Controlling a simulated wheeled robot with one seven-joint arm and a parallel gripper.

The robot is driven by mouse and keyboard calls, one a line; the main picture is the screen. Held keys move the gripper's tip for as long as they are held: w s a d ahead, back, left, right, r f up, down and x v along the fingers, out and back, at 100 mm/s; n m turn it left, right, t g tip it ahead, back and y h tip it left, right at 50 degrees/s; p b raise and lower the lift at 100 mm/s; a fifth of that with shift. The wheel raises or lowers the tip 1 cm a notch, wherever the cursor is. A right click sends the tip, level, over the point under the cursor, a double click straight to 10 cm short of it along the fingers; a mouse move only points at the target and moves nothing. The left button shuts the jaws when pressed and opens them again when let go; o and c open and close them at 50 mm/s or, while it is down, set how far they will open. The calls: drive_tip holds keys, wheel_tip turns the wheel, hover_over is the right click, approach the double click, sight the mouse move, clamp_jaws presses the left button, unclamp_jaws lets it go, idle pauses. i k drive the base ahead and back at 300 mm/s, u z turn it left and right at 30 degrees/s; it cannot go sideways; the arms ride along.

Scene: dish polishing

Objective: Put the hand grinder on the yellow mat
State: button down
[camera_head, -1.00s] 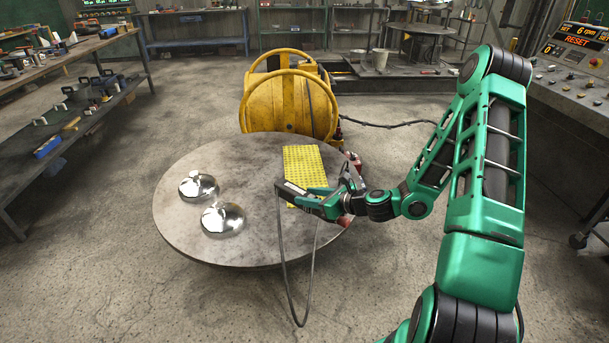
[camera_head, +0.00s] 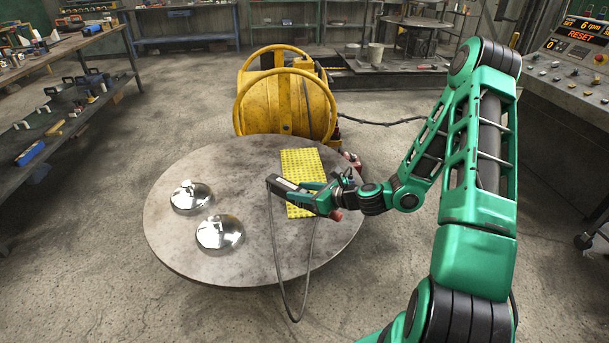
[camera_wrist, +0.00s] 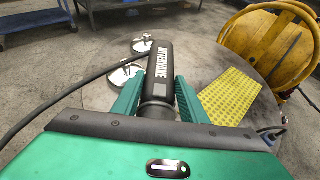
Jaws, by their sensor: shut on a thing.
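The hand grinder (camera_wrist: 158,76) is a dark cylindrical tool with white lettering, and a cable runs from it. My gripper (camera_wrist: 158,95) is shut on its body. In the wrist view the yellow mat (camera_wrist: 231,95) is to the right of the grinder. The grinder's cable (camera_head: 276,240) hangs in a loop over the table's near edge.
The round metal table (camera_head: 200,255) also bears two shiny domed lids (camera_head: 191,195) on its left side. A yellow hose reel (camera_head: 285,105) stands behind the table. A shelf (camera_head: 70,118) is at the left and a control panel (camera_head: 575,75) at the right.

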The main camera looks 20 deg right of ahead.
sight(306, 180)
drive_tip(key=u, duration=0.05)
drive_tip(key=i, duration=1.15)
